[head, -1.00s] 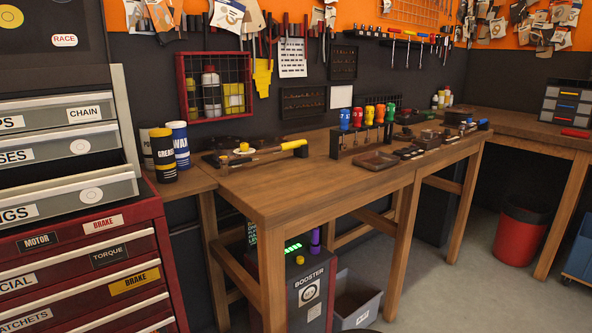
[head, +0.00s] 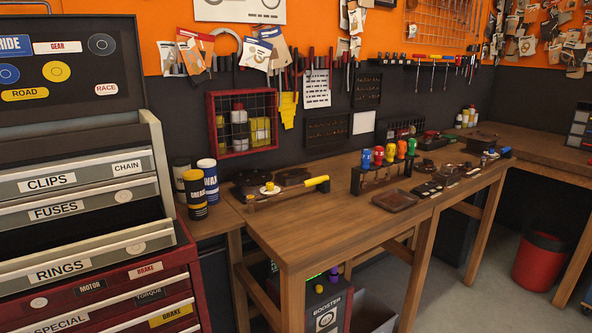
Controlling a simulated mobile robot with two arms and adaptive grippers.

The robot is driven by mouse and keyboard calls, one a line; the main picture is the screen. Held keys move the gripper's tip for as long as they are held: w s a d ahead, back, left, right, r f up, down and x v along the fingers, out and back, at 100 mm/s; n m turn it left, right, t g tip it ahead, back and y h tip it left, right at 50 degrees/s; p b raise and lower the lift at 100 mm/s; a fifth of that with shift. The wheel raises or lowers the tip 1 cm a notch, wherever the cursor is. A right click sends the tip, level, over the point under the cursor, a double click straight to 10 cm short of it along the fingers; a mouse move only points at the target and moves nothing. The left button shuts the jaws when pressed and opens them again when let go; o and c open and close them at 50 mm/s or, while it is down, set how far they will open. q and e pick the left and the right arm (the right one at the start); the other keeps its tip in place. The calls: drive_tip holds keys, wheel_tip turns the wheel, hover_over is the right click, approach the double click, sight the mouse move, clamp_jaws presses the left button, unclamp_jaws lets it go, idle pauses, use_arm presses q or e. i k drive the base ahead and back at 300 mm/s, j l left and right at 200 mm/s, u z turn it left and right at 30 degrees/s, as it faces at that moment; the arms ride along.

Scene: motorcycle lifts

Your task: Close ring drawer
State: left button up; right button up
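The rings drawer (head: 105,257) is the lowest grey drawer of the upper chest at the left, with a white "RINGS" label. It stands pulled out, and its dark open inside shows between it and the fuses drawer above. The fuses drawer (head: 110,203) and the clips drawer (head: 88,173) sit above it and look shut. Neither of my grippers shows in the head view.
A red cabinet (head: 181,286) with several labelled drawers stands under the grey chest. Wax and grease cans (head: 208,180) stand right of it on the wooden workbench (head: 300,232). A red bin (head: 539,262) stands on the floor at the right.

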sight(21, 270)
drive_tip(key=u, duration=1.5)
